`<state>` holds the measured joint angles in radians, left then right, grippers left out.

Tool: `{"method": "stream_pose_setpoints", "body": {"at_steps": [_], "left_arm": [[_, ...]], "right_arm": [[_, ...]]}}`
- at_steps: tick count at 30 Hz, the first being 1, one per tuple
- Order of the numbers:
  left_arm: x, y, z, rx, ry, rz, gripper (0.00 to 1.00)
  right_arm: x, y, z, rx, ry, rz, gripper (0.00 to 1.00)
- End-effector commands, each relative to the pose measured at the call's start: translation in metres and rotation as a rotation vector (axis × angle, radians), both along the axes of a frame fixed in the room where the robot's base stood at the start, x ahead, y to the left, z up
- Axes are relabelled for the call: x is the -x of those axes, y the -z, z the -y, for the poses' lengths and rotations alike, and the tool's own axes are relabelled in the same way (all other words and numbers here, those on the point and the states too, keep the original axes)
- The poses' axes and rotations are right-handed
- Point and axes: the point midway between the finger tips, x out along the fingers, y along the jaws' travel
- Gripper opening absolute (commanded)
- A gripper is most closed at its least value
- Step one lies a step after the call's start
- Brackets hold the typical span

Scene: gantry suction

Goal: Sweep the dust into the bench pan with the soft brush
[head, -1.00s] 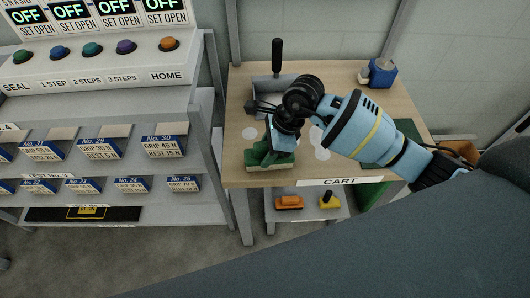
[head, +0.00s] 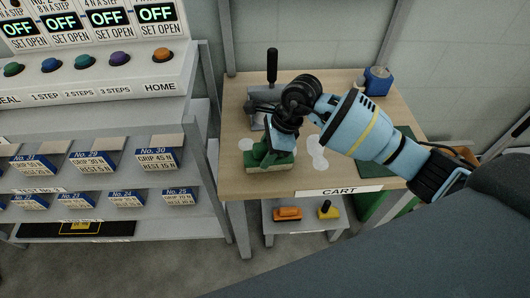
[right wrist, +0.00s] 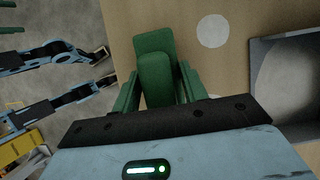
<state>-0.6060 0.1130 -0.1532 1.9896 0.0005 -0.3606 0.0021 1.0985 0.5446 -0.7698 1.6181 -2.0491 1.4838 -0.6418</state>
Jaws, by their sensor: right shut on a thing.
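My right gripper (head: 281,143) is shut on the green soft brush (head: 268,163), held low at the left front of the cart top. In the right wrist view the brush (right wrist: 155,65) is between the fingers. The grey bench pan (head: 256,119) is behind the brush, and its edge shows at the right of the right wrist view (right wrist: 262,85). Pale round dust patches (head: 319,155) lie right of the brush and another (head: 246,144) lies to its left. Two light-blue and black fingers with separated tips, apparently my left gripper (right wrist: 104,66), show in the right wrist view.
The wooden cart top (head: 232,182) has a blue device (head: 377,80) at its back right and a green mat (head: 403,148) at its right. An orange item (head: 287,213) and a yellow item (head: 328,210) lie on the lower shelf. A button rack (head: 90,75) stands left.

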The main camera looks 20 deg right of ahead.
Motion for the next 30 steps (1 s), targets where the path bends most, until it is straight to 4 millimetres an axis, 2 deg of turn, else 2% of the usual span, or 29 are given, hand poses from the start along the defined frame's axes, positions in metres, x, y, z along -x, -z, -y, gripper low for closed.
{"method": "stream_pose_setpoints", "body": {"at_steps": [4,23,30], "left_arm": [[0.005,0.007,0.0,0.0,0.0,-0.012,0.66],[0.011,0.016,0.0,0.0,0.0,-0.029,0.66],[0.017,0.024,0.0,0.0,0.0,-0.043,0.66]], "right_arm": [[-0.009,0.002,0.005,0.001,0.003,-0.001,0.07],[-0.025,0.0,0.015,0.0,0.002,0.0,0.07],[-0.037,0.001,0.022,0.001,0.002,0.0,0.07]]}}
